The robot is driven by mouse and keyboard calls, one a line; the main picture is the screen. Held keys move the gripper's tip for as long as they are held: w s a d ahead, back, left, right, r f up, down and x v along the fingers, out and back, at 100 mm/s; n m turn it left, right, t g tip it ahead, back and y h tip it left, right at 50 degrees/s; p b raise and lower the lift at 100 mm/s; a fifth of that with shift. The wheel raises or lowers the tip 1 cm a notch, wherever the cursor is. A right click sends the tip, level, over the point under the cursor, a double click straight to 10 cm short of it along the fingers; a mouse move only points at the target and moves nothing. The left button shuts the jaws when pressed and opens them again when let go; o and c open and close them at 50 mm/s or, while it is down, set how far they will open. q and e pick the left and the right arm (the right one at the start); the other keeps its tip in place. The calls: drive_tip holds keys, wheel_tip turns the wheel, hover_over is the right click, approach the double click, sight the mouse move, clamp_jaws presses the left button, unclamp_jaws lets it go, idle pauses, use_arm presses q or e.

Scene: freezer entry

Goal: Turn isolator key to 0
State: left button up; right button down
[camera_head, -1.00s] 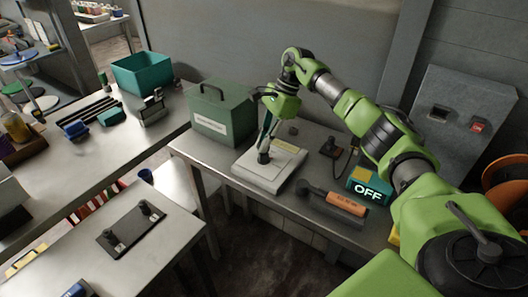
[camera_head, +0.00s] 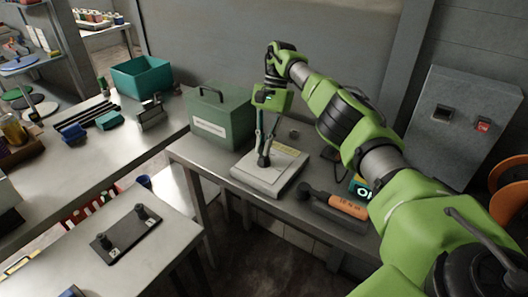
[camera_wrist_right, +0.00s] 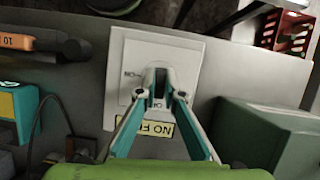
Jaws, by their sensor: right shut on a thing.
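The isolator is a flat whitish box (camera_head: 250,181) on the metal bench; it also shows in the right wrist view (camera_wrist_right: 128,50). A dark key (camera_head: 264,160) stands up from its top. My right gripper (camera_head: 265,152) points down over the box and is shut on the key. In the right wrist view its fingertips (camera_wrist_right: 161,84) close around the key from both sides. Small position marks show beside the key, and a yellow label (camera_wrist_right: 160,132) lies at the box's edge. The fingers partly hide the key, so I cannot tell its exact position. My left gripper is not in view.
A green case (camera_head: 222,117) stands close behind and left of the box. An orange-handled tool (camera_head: 347,206) lies to the right. A teal display (camera_head: 359,188) is mostly hidden by my right arm. A grey wall cabinet (camera_head: 463,125) stands at the right.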

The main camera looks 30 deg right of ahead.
drive_tip(key=shift+f, duration=0.15)
drive_tip(key=c, duration=2.1)
unclamp_jaws()
drive_tip(key=o, duration=0.6)
drive_tip(key=shift+o, duration=0.2)
drive_tip(key=shift+r, duration=0.25)
drive_tip(key=shift+r+p, duration=2.95)
drive_tip(key=shift+r, duration=0.4)
